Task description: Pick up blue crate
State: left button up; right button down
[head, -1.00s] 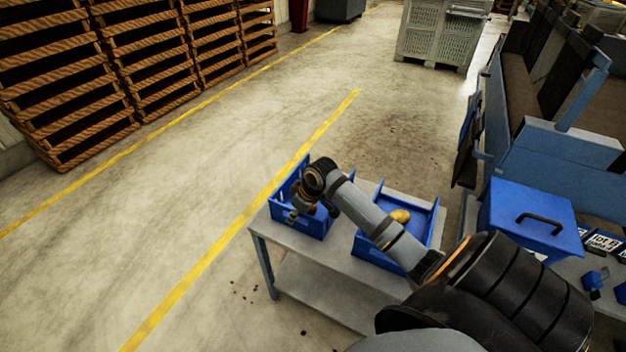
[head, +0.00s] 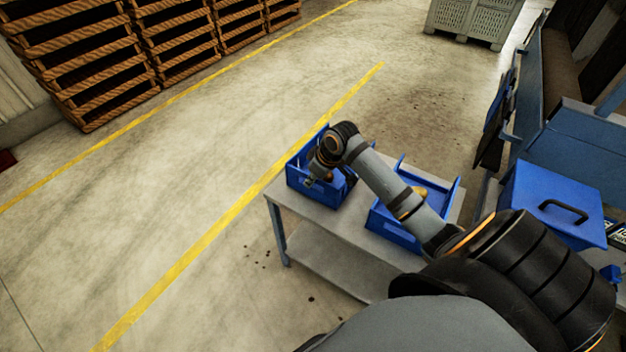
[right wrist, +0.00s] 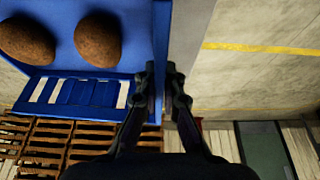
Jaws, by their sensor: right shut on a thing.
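A small blue crate (head: 298,180) stands at the left end of the grey table, its base at or near the tabletop. My right gripper (head: 314,181) is over its near side. In the right wrist view, my right gripper (right wrist: 164,72) is shut on the crate's side wall (right wrist: 160,40), one finger on each side of it. Two brown potatoes (right wrist: 97,40) lie inside the crate. My arm hides part of the crate in the head view. My left gripper is not in view.
A second blue crate (head: 393,228) with a potato stands to the right on the table (head: 340,222), partly behind my arm. A blue box with a black handle (head: 552,200) is further right. Open floor with a yellow line (head: 240,205) lies left of the table.

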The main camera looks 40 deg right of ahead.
jog(key=s+d+r+p, duration=0.2)
jog(key=s+r+p, duration=1)
jog(key=p, duration=0.4)
jog(key=shift+s+p, duration=0.3)
jog(key=shift+s, duration=0.6)
jog(key=shift+w+d, duration=0.1)
